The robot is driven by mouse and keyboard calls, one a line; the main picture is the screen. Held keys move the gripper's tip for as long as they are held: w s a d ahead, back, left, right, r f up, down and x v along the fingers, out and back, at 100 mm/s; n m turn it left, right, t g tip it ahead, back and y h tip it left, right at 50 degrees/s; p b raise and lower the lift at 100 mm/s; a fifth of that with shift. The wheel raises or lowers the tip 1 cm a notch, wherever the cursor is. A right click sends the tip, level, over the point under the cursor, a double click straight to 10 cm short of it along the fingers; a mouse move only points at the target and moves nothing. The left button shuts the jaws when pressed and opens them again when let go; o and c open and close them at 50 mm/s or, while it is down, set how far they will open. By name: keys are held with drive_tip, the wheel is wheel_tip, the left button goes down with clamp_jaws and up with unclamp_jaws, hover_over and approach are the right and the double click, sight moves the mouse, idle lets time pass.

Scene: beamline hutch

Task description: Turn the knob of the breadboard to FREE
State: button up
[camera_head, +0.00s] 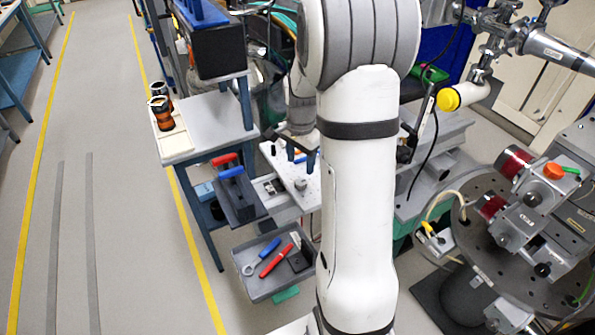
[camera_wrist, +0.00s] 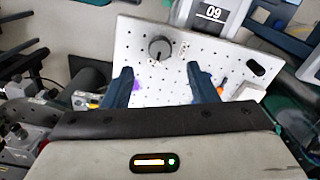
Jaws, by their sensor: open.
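The white perforated breadboard (camera_wrist: 225,60) fills the upper middle of the wrist view. Its dark round knob (camera_wrist: 160,48) stands on the plate near its upper left, with a light mark on its rim. A small label lies right of the knob; its words are too small to read. My gripper (camera_wrist: 159,69) is open and empty, its two blue fingers apart over the plate. The knob appears between and just beyond the fingertips, with no visible contact. In the head view the breadboard (camera_head: 297,180) is partly hidden by my arm.
A block marked 09 (camera_wrist: 213,12) adjoins the breadboard's far edge. A dark slot and an orange-tipped item are at the plate's right. In the head view, a grey tray (camera_head: 262,289) with tools and a rack of red and blue handles (camera_head: 240,203) stand left of my arm.

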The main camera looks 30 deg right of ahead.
sight(301, 182)
wheel_tip(301, 182, down, 8)
drive_tip(key=shift+r, duration=0.1)
idle(0.4)
drive_tip(key=shift+c, duration=0.2)
drive_tip(key=c, duration=0.9)
drive_tip(key=shift+d, duration=0.1)
drive_tip(key=shift+c, duration=0.2)
